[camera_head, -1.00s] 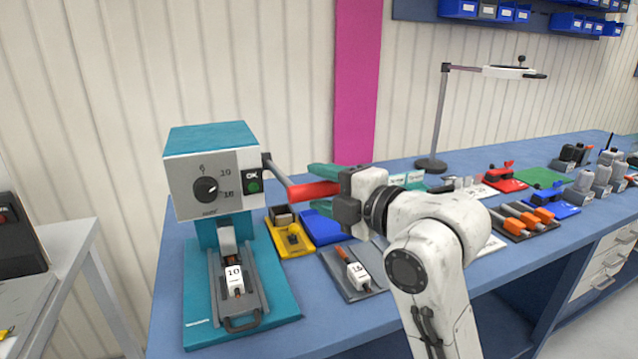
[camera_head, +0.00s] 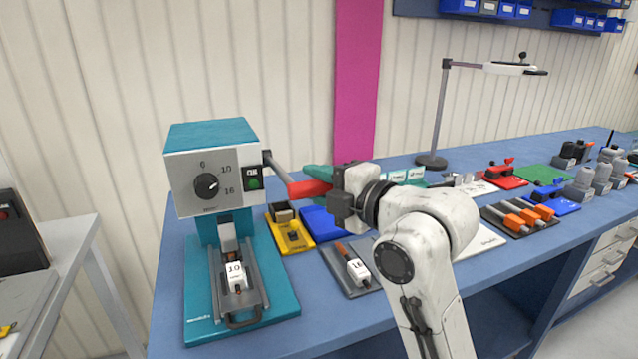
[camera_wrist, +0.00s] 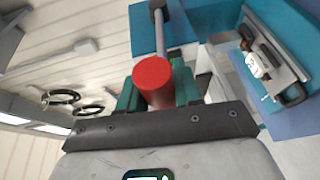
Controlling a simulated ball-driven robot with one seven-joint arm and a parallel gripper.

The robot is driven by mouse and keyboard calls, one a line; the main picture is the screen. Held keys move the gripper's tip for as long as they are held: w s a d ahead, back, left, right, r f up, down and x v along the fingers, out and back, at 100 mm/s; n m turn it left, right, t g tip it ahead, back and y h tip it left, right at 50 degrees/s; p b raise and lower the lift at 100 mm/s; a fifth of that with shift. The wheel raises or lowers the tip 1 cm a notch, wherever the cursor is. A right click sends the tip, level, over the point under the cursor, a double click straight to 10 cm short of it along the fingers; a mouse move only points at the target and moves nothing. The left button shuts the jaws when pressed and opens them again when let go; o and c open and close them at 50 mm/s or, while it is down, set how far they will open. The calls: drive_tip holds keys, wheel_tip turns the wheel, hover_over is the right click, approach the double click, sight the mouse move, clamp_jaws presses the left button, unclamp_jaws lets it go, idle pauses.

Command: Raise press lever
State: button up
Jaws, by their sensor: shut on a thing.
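The teal and grey press (camera_head: 213,172) stands at the left end of the blue bench, with a dial and a green button on its face. Its lever (camera_head: 309,188) has a grey shaft and a red handle, and points right and slightly down from the press's side. My gripper (camera_head: 325,180) has green fingers and is shut on the red handle. In the wrist view the round red handle end (camera_wrist: 153,78) sits between the green fingers (camera_wrist: 157,90). A white block marked 10 (camera_head: 236,276) lies in the press's lower slide.
A yellow tray (camera_head: 291,236), a blue tray (camera_head: 325,222) and a grey tray with a white block marked 16 (camera_head: 357,270) lie right of the press. A lamp (camera_head: 437,120) stands behind my arm. Several coloured fixtures fill the bench's right side.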

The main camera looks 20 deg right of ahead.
drive_tip(key=shift+r, duration=0.1)
clamp_jaws()
drive_tip(key=w+r+g+p, duration=0.1)
drive_tip(key=w+r+p, duration=0.4)
drive_tip(key=r, duration=0.3)
drive_tip(key=w+r+g+h+p, duration=0.1)
drive_tip(key=w+r+p, duration=0.4)
drive_tip(key=r+p, duration=0.2)
drive_tip(key=shift+w+r+m+g, duration=0.25)
drive_tip(key=shift+r+m+g, duration=0.1)
drive_tip(key=shift+m+g, duration=0.05)
drive_tip(key=o, duration=1)
unclamp_jaws()
